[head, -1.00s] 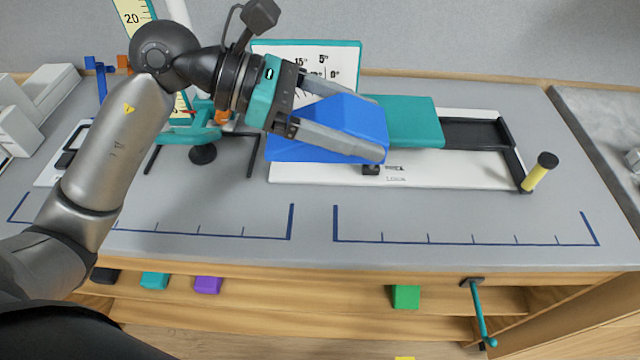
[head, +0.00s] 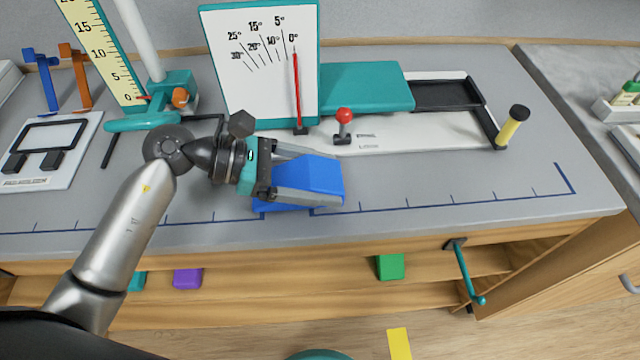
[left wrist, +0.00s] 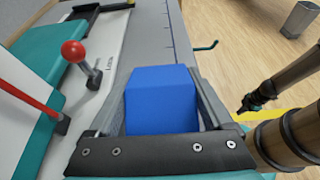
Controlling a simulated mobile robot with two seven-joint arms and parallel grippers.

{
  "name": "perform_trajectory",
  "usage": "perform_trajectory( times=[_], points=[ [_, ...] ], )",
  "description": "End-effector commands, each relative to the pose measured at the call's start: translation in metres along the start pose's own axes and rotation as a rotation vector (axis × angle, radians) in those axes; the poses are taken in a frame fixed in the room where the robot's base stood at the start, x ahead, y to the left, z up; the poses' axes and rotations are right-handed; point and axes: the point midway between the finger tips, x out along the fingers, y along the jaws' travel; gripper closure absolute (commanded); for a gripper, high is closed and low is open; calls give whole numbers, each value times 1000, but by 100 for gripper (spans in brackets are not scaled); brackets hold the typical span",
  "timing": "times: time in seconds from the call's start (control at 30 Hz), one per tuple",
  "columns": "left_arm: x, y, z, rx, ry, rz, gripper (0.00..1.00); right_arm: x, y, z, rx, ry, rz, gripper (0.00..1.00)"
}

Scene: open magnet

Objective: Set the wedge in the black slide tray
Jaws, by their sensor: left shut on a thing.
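The blue wedge (head: 310,176) is clamped between the fingers of my left gripper (head: 334,180), which is shut on it. In the head view it shows in front of the white base board, over the front part of the bench; its height above the bench is hard to tell. In the left wrist view the wedge (left wrist: 160,102) fills the space between the fingers. The black slide tray (head: 445,94) lies on the white board (head: 400,133), to the right of a teal block (head: 365,87), and looks empty.
An angle-scale panel (head: 240,65) with a red pointer stands behind my left gripper. A red-knobbed lever (head: 344,116) rises from the board's front. A yellow post with a black top (head: 512,128) stands at the tray's right. The bench front right is clear.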

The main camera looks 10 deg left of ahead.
Motion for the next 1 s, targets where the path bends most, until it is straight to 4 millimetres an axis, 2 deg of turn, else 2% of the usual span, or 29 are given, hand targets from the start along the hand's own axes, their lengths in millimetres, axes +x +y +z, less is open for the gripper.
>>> perform_trajectory(
  times=[0.03, 0.17, 0.57, 0.6, 0.73, 1.0],
  points=[
    [4, 0, -9, -4, -2, 0, 70, 4, 0, 0, 0, 1, 1, 100],
    [9, 0, -20, -2, -2, 0, 70, 6, 0, 0, 0, 2, 1, 100],
    [10, 0, -25, 1, 0, 0, 70, 9, 0, 0, 0, 2, 1, 100],
    [10, 0, -25, 1, 0, 0, 15, 10, 0, -1, 0, 2, 1, 100],
    [10, 0, -24, 1, -1, 0, 0, 9, 0, -1, 0, 3, 1, 100],
    [10, 0, -24, 1, -1, 0, 0, 9, 0, -1, -1, 3, 0, 100]
  ],
)
